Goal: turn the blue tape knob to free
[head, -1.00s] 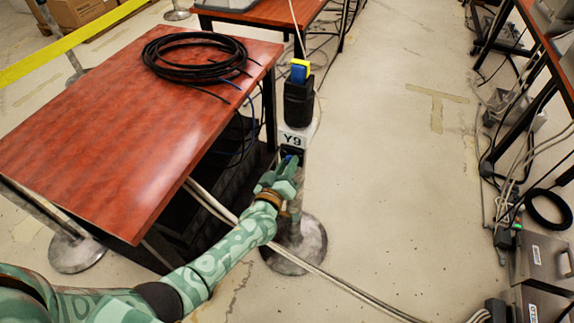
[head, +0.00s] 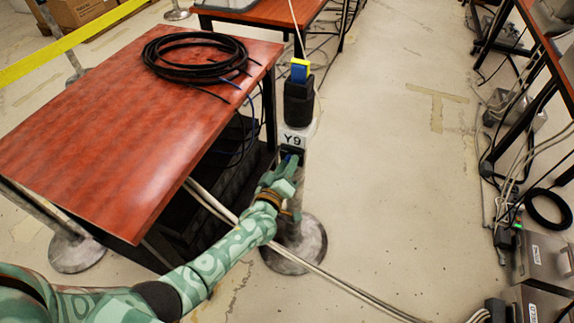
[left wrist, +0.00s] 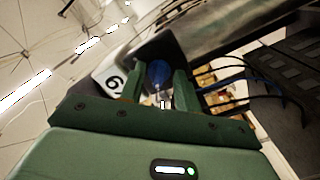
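The blue tape knob (left wrist: 159,73) sits in a dark recess on the grey post labelled Y9 (head: 295,139). In the head view only a little of its blue shows just past my fingertips. My left gripper (head: 287,168) is at the recess. In the left wrist view its two green fingers (left wrist: 158,84) stand apart, one on each side of the knob, with the knob at their tips. I see no clear contact. The knob's pointer and setting marks cannot be read. My right gripper is in neither view.
A black unit with a blue and yellow top (head: 299,72) stands on the post. A red-brown table (head: 130,140) with coiled black cable (head: 197,50) is to the left. Pale cables (head: 345,287) run past the post's round base (head: 305,258).

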